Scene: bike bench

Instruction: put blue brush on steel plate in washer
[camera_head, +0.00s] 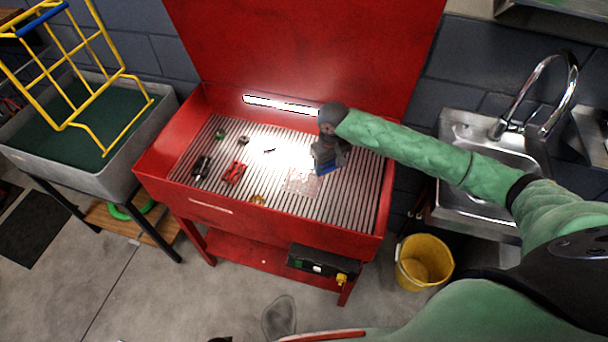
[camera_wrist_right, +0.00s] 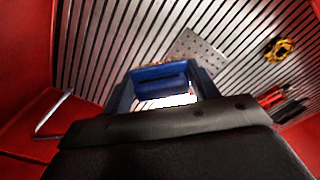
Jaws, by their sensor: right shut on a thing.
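The red parts washer (camera_head: 270,226) has a slatted grille floor under a bright lamp. The steel plate (camera_head: 301,185), small and perforated, lies flat on the grille right of the middle; it also shows in the right wrist view (camera_wrist_right: 198,52), ahead of the jaws. My right gripper (camera_head: 328,160) reaches in from the right and points down above the grille, just right of and behind the plate. It is shut on the blue brush (camera_wrist_right: 158,76), whose blue edge shows below the jaws in the head view (camera_head: 328,170). The brush appears apart from the plate. My left gripper is out of view.
On the grille lie a red part (camera_head: 234,173), a black part (camera_head: 200,167), a yellow ring-shaped part (camera_head: 257,199) and a green one (camera_head: 220,134). The washer's red walls enclose the grille. A sink (camera_head: 484,140) and yellow bucket (camera_head: 424,263) stand to the right.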

